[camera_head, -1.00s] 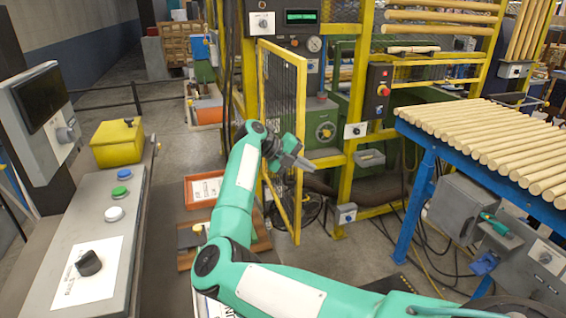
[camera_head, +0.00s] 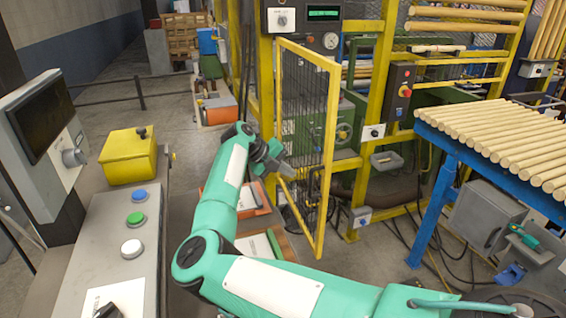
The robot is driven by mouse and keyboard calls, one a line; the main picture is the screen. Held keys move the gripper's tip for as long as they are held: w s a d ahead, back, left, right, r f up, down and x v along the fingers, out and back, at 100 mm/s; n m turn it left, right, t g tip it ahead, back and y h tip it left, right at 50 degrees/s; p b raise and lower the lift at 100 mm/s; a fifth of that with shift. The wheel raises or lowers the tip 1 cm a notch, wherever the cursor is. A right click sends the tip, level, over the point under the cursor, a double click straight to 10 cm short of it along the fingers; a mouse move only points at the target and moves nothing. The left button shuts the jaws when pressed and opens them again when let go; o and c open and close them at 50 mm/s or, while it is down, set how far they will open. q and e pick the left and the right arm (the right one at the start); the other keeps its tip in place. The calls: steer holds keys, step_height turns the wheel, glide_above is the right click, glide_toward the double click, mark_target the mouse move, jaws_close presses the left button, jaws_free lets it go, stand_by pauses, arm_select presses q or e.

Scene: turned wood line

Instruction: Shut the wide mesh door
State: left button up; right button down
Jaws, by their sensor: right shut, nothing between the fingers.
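The wide mesh door (camera_head: 305,130) is a yellow frame with dark mesh, hinged on its left side to the yellow machine guard. It stands partly open, its free edge swung out toward me, with the doorway showing behind it. My right gripper (camera_head: 287,171) is shut and empty. It is at the door's lower left part, on the near side of the mesh; I cannot tell whether it touches the door. My green right arm reaches up to it from the bottom right. My left gripper is not in view.
A control console (camera_head: 118,235) with coloured buttons and a yellow box (camera_head: 128,155) stand at the left. A blue rack of wooden rods (camera_head: 500,135) stands at the right. A red-button box (camera_head: 402,90) is on the guard post. An orange tray (camera_head: 245,198) lies low behind my arm.

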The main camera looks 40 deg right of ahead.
mark_target(320, 182)
steer(key=d+f+p, duration=0.1)
steer(key=d, duration=0.1)
steer(key=s+d+f+p, duration=0.1)
steer(key=d+p, duration=0.1)
steer(key=d, duration=0.1)
steer(key=s+d+f+p, duration=0.1)
steer(key=d, duration=0.1)
steer(key=shift+s+d+f, duration=0.15)
steer(key=shift+s+f, duration=0.05)
steer(key=shift+f, duration=0.1)
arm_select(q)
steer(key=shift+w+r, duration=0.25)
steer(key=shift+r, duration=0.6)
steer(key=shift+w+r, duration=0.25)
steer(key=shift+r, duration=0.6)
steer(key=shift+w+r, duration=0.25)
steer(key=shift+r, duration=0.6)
arm_select(e)
steer(key=shift+d+f, duration=0.1)
steer(key=shift+d, duration=0.05)
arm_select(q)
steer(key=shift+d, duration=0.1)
